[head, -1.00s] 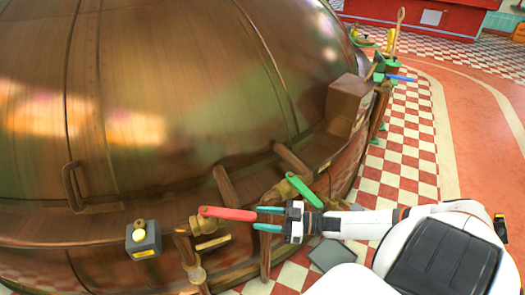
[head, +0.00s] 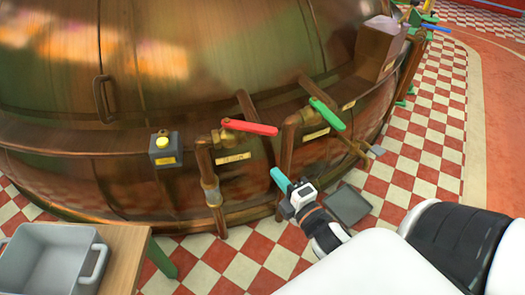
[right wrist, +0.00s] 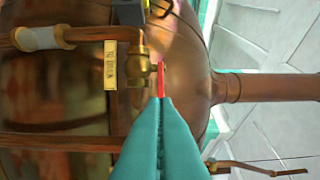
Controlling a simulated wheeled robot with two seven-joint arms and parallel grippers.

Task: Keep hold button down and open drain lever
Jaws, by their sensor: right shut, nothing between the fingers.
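A small grey box with a yellow button (head: 163,142) sits on the kettle's ledge, left of the valves. Nothing of mine touches the button. A red lever (head: 250,127) points right from its brass valve, above a small label. A green lever (head: 327,114) is on the valve to its right, slanting down to the right. My left gripper is out of view.
A large copper kettle (head: 200,60) fills the back, with pipes (head: 208,185) below the valves. A wooden table (head: 125,255) with a grey tub (head: 45,258) stands at lower left. A dark grey plate (head: 347,205) lies on the checkered floor.

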